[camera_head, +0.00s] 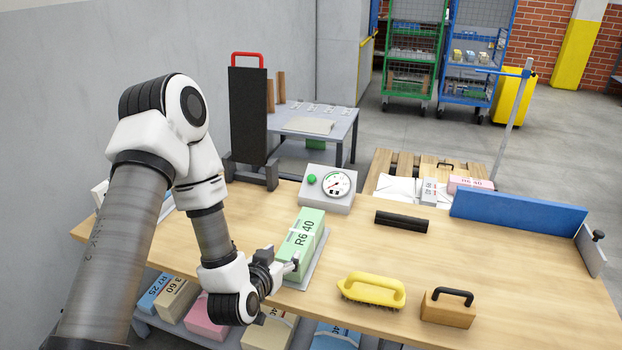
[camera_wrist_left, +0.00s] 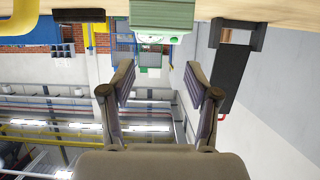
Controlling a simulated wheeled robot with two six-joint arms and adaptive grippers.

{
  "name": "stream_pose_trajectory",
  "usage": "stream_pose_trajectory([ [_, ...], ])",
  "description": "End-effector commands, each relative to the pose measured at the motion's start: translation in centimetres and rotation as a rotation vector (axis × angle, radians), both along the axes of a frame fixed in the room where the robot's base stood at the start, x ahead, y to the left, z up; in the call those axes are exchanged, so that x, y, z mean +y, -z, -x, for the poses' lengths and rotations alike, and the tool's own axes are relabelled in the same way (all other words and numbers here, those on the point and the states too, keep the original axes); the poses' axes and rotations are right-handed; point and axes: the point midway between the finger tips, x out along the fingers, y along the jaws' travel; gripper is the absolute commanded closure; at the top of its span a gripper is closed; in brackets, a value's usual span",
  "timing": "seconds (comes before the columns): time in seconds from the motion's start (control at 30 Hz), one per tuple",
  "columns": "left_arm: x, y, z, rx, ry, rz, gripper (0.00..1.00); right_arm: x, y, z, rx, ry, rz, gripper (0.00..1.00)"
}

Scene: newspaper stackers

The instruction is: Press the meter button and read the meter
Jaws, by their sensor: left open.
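The meter (camera_head: 327,204) is a pale grey box near the back edge of the wooden table. It has a green button (camera_head: 311,178) on its left and a round white dial (camera_head: 336,184) with a red needle on its right. The reading is too small to tell. My left gripper (camera_head: 287,263) is open and empty, beside the near end of the pale green bundle and well in front of the meter. In the left wrist view my gripper (camera_wrist_left: 160,85) shows spread fingers, with the green bundle (camera_wrist_left: 160,14) at the top, partly covering the meter behind it. My right gripper is not in view.
The green bundle (camera_head: 302,240) lies on a grey tray between my left gripper and the meter. A black stand with a red handle (camera_head: 247,115) rises left of the meter. A black bar (camera_head: 401,222), yellow brush (camera_head: 371,289) and wooden block (camera_head: 448,308) lie to the right.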

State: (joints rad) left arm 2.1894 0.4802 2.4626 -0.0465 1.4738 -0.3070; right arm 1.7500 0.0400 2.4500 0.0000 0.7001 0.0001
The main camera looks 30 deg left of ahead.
Motion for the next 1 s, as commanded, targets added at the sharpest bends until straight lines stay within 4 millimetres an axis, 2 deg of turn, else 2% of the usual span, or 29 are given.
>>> stream_pose_trajectory([
  [0.03, 0.00, 0.00, 0.00, 0.000, 0.000, 0.000, 0.71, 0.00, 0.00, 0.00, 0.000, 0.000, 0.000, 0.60],
  [0.1, 0.00, 0.00, 0.00, 0.000, 0.000, 0.000, 0.96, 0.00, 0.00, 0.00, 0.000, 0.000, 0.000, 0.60],
  [0.13, 0.00, 0.00, 0.00, 0.000, 0.000, 0.000, 1.00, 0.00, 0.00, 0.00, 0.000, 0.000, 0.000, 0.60],
  [1.0, 0.00, 0.00, 0.00, 0.000, 0.000, 0.000, 1.00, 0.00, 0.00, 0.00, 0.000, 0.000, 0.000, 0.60],
])
